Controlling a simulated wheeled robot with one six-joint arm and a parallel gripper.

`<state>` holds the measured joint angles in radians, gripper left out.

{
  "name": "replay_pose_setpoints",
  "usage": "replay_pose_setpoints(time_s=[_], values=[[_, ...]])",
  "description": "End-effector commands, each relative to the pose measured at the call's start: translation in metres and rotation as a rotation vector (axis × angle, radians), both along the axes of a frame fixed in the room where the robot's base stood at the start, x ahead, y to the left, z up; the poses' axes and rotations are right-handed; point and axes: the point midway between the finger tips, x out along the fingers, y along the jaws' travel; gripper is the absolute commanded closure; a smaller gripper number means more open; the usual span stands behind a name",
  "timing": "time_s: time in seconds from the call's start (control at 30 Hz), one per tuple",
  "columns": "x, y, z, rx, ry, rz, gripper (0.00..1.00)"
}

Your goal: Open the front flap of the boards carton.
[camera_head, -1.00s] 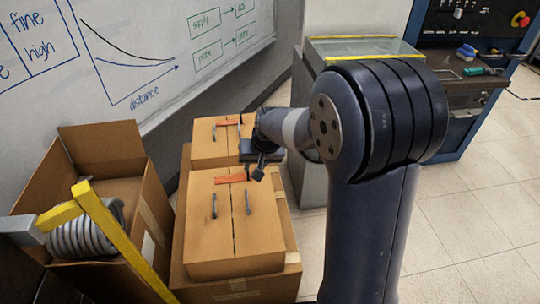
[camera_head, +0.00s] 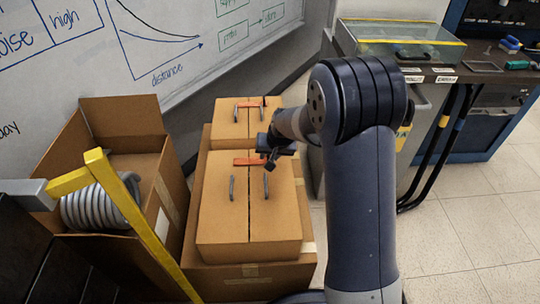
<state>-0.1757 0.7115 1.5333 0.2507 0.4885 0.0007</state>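Two brown cartons with closed tops stand one behind the other, the front carton (camera_head: 248,225) and the rear carton (camera_head: 225,128). I cannot read which one is the boards carton. Each top has a centre seam, two grey handles and an orange strip across the seam. The front carton's handles (camera_head: 232,188) stand either side of its seam, and its orange strip (camera_head: 247,161) lies near its far edge. My gripper (camera_head: 271,163) is over the far right part of the front carton, near the strip's right end. Its fingers are small and dark, and their opening is unclear.
An open carton (camera_head: 122,108) at the left holds a grey coil (camera_head: 100,203). A yellow bar (camera_head: 135,220) crosses in front of it. A whiteboard (camera_head: 185,70) rises behind. A glass-topped case (camera_head: 400,45) stands at the back right. The floor at the right is clear.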

Motion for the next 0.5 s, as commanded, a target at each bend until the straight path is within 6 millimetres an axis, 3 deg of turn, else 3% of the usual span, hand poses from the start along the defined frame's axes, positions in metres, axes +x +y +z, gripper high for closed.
replay_pose_setpoints(time_s=[0.2,0.5], values=[[0.0001,0.0001,0.0000,0.000,0.000,0.000,0.69],[0.0001,0.0001,0.0001,0.000,0.000,0.000,0.93]])
